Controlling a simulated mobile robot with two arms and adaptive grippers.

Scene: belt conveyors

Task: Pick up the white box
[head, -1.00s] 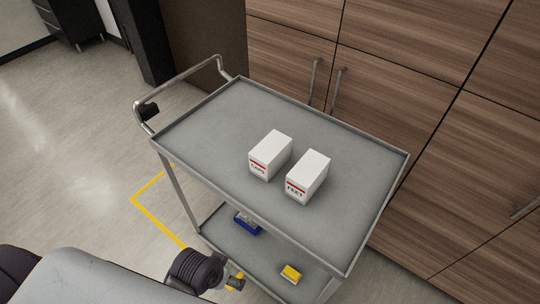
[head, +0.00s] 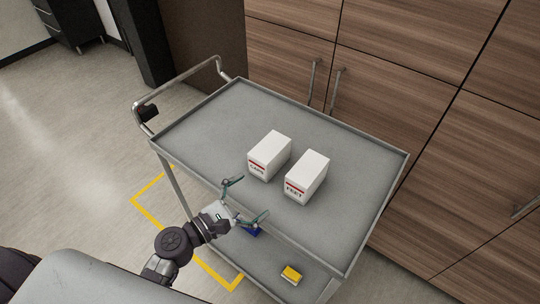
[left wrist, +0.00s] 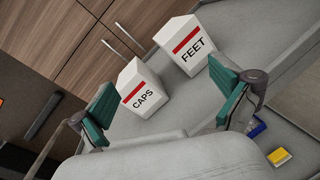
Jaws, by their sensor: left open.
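Two white boxes with red stripes stand upright side by side on the cart's top tray (head: 215,125). The left one is the CAPS box (head: 269,154) and the right one is the FEET box (head: 307,176). In the left wrist view the CAPS box (left wrist: 141,90) and the FEET box (left wrist: 184,46) both show ahead of the fingers. My left gripper (head: 246,201) is open and empty at the near edge of the tray, short of both boxes. Its green-padded fingers (left wrist: 168,108) are spread wide in the left wrist view. My right gripper is not in view.
The cart's lower shelf (head: 258,262) holds a blue item (head: 252,231) and a yellow item (head: 291,274). A push handle (head: 178,82) rises at the cart's left end. Wooden cabinets (head: 405,60) stand close behind the cart. The tray is clear around the boxes.

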